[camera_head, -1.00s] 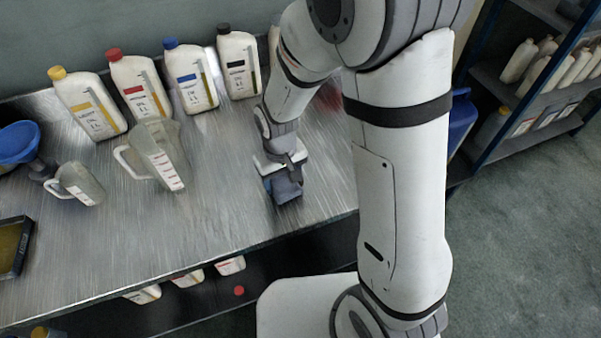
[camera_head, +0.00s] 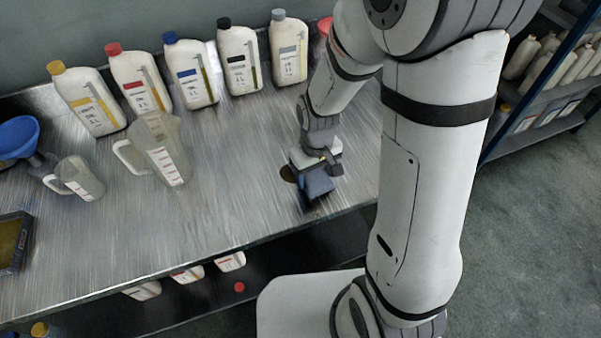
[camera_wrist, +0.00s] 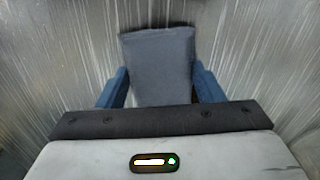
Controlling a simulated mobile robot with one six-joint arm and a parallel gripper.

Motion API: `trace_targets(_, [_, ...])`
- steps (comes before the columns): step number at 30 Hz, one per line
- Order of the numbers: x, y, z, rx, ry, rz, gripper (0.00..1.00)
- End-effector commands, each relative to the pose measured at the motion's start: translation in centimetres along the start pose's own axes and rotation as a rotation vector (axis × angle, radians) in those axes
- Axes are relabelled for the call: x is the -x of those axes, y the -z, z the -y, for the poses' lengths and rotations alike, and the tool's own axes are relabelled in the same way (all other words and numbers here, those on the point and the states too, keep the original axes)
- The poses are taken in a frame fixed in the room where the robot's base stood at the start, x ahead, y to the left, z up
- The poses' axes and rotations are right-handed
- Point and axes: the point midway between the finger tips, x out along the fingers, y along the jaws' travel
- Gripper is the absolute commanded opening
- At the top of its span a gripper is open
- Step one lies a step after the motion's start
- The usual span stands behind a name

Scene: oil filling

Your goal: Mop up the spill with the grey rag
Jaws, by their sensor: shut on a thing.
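My gripper (camera_head: 318,182) is over the right part of the metal bench, near its front edge. It is shut on the grey rag, which fills the space between the blue fingers. In the head view the rag is mostly hidden by the gripper. The spill (camera_head: 288,174) shows as a small dark brownish patch just left of the gripper; the rest of it may be hidden underneath. I cannot tell whether the rag touches the bench.
Several capped bottles (camera_head: 137,80) stand along the back of the bench (camera_head: 240,190). A large clear jug (camera_head: 155,148), a smaller jug (camera_head: 76,180) and a blue funnel (camera_head: 18,138) stand at left. The bench is clear between the large jug and my gripper.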

Motion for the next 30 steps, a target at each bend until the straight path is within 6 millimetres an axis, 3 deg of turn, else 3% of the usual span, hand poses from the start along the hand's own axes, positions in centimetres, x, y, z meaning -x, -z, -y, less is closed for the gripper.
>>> trace_targets(5, [0.0, 0.5, 0.4, 0.004, 0.0, -0.001, 0.43])
trace_targets(24, [0.0, 7.3, 7.2, 0.003, 0.0, 0.0, 0.43])
trace_targets(30, [0.0, 7.3, 6.9, -0.001, 0.0, 0.0, 0.43])
